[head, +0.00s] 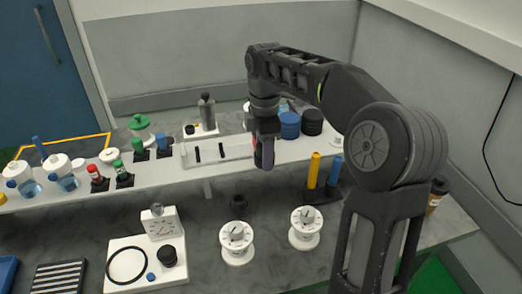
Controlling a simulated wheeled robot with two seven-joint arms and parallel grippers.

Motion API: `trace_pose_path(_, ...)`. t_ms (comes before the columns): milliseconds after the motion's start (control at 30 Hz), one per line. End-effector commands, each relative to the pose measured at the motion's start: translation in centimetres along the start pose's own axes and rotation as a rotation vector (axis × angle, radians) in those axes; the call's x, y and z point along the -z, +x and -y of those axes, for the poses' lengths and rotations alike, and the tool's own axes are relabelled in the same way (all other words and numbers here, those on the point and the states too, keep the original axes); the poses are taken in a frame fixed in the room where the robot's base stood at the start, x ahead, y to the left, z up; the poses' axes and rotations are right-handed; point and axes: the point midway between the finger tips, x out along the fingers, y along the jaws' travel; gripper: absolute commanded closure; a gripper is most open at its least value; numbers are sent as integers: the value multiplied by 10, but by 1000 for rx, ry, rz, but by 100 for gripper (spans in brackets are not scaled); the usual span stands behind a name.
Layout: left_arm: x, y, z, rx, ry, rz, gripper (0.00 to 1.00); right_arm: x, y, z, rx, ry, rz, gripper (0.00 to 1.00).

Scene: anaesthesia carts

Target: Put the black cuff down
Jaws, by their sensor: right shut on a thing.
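My right gripper (264,158) points down at the front of the white shelf, near the middle of the head view. It is shut on a dark thing, the black cuff as far as I can tell; the fingers hide most of it, so its shape is unclear. It hangs in front of the shelf, left of a blue round roll (290,126) and a black round roll (312,122) that stand on the shelf. My left gripper is out of view.
The white shelf (208,171) holds bottles, vials and a white tray (226,152). Bare counter shows between the dials.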

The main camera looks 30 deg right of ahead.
Motion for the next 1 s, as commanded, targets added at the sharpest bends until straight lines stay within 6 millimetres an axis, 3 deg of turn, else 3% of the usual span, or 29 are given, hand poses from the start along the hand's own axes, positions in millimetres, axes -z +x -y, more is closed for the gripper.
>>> trace_pose_path(267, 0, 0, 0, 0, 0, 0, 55, 59, 44, -2, 2, 391, 5, 93)
trace_pose_path(600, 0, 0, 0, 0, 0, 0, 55, 141, 106, 16, 0, 993, 3, 93)
trace_pose_path(800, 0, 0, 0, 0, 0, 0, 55, 162, 123, 24, 1, 1175, 0, 93)
trace_pose_path(1000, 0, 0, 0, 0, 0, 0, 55, 166, 125, 25, 0, 1211, -1, 93)
